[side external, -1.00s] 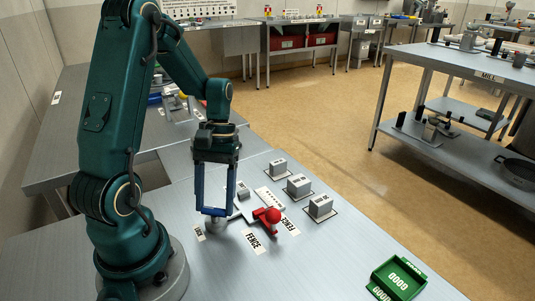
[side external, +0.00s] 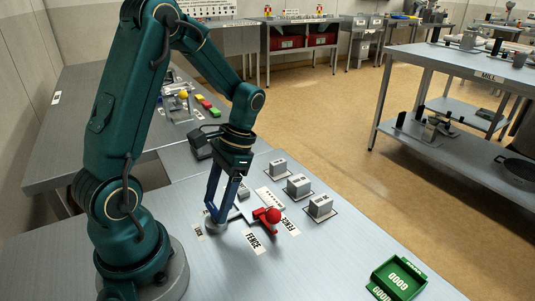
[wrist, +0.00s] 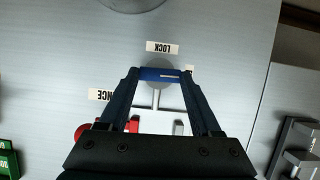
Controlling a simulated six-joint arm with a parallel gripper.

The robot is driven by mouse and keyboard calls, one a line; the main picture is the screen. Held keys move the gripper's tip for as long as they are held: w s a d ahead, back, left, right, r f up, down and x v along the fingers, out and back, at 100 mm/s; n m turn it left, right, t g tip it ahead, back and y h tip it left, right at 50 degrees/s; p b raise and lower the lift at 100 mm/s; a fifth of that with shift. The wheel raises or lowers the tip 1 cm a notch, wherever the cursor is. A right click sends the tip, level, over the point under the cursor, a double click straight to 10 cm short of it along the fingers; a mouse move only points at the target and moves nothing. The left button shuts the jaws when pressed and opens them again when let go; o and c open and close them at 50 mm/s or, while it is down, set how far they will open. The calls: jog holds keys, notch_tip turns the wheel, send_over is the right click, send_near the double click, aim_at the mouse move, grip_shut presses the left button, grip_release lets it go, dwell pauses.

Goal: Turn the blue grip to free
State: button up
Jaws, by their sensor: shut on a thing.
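The blue grip (wrist: 160,74) is a short bar on a round grey knob (wrist: 158,92), seen in the wrist view between my fingertips. My gripper (wrist: 162,75) is shut on it, one finger at each end. In the side view my gripper (side external: 214,214) leans, its fingertips down at the grey knob on the bench, and the grip is largely hidden by the fingers. A LOCK label (wrist: 163,47) lies just beyond the knob in the wrist view. Another small label (wrist: 190,71) beside the knob is mostly hidden behind my right finger, its text unreadable.
A green GOOD tray (side external: 397,277) is at front right. The bench front is clear.

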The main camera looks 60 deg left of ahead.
jog(key=shift+m, duration=0.3)
dwell(0.4)
jog(key=o, duration=1.4)
jog(key=shift+r, duration=0.1)
jog(key=shift+v, duration=2.5)
jog(key=shift+d, duration=0.1)
jog(key=s+d+r+t, duration=0.1)
jog(key=d+r+t, duration=0.1)
jog(key=d+t, duration=0.1)
jog(key=s+d+r+t, duration=0.1)
jog(key=d+r+t, duration=0.2)
jog(key=s+d+r+t, duration=0.1)
jog(key=d+r+t, duration=0.1)
jog(key=d+t, duration=0.2)
jog(key=shift+r, duration=0.25)
